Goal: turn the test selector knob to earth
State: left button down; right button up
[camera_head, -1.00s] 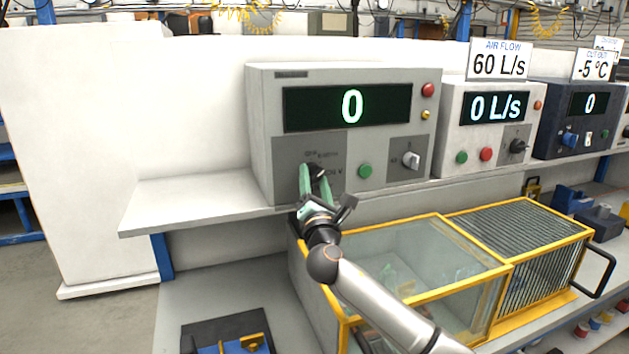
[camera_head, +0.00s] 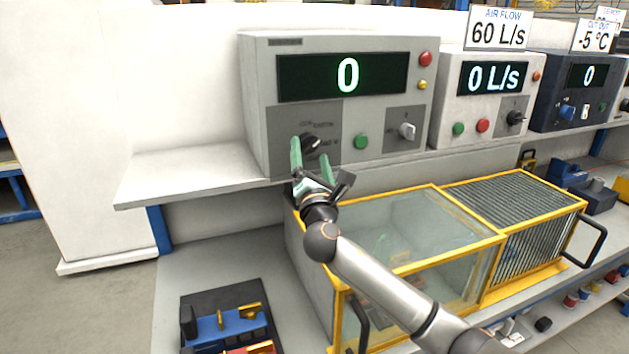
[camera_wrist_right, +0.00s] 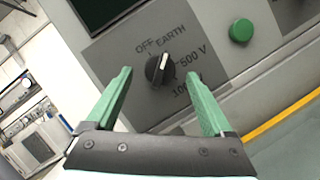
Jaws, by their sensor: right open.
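The black test selector knob (camera_head: 310,143) is on the grey lower-left panel of the large tester (camera_head: 262,115). In the right wrist view the knob (camera_wrist_right: 157,69) shows with the labels OFF, EARTH, 500 V and a partly hidden 1000 mark. Its white pointer line tilts slightly right of straight up and appears to point toward EARTH. My right gripper (camera_head: 311,149) is open, its green fingers on either side of the knob with visible gaps; they do not seem to touch it. My left gripper is not in view.
A green button (camera_head: 361,141) and a grey switch (camera_head: 406,131) are right of the knob. A shelf edge (camera_head: 190,182) runs below the tester. A yellow-framed glass enclosure (camera_head: 415,225) stands under my right arm. The tester's display (camera_head: 343,76) reads 0.

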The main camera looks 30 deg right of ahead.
jog(key=b+v, duration=0.1)
jog(key=v, duration=0.9)
jog(key=shift+s, duration=0.3)
jog(key=shift+a+f, duration=0.1)
